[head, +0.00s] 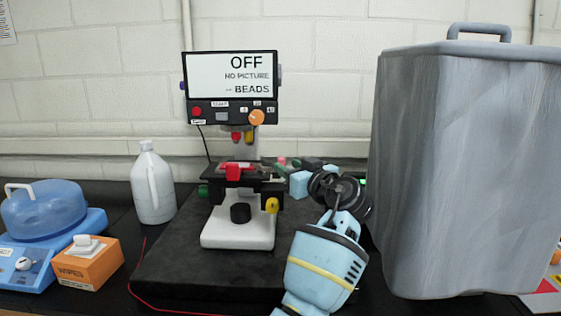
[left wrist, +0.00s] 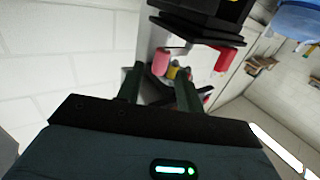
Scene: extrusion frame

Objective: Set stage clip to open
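The microscope (head: 238,226) stands on a dark mat, with a white base and a black stage (head: 262,187). A red part (head: 233,171) sits at the front of the stage; a red part also shows in the left wrist view (left wrist: 223,58). A small pink part (head: 282,161) shows at the stage's right side, and in the left wrist view (left wrist: 162,63). I cannot tell the clip's position. My left gripper (head: 281,169) is at the stage's right side. Its two fingers (left wrist: 158,82) are apart in the left wrist view, with no held object visible. My right gripper is out of view.
The microscope's screen (head: 231,75) reads OFF, NO PICTURE, BEADS. A large grey covered object (head: 460,170) stands close to the right of my arm. A white jug (head: 152,187), an orange wipes box (head: 88,264) and a blue-lidded device (head: 43,210) stand left.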

